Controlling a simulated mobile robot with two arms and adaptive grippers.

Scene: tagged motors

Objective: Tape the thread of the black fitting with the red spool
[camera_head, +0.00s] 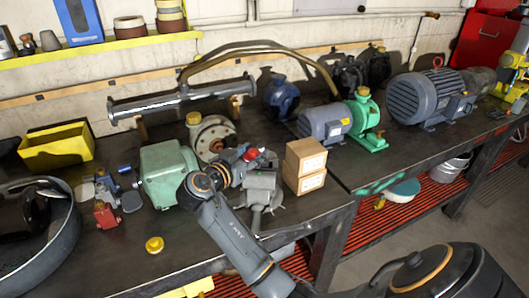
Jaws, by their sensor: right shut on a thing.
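My right gripper (257,163) is over the middle of the workbench, its arm coming up from the bottom right. It is shut on a small red thing, which appears to be the red spool (251,154); the fingers hide part of it. A grey metal piece (262,187) shows just below the gripper, and I cannot tell whether the two touch. I cannot make out the black fitting or its thread for certain; it may be hidden behind the gripper. My left gripper is not in view.
Two stacked cardboard boxes (305,165) stand close right of the gripper. A green housing (167,172) is close left. A blue-grey motor with a green pump (364,118) and a big grey motor (428,95) stand farther right. The front bench (190,250) is mostly clear, beside a yellow cap (154,245).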

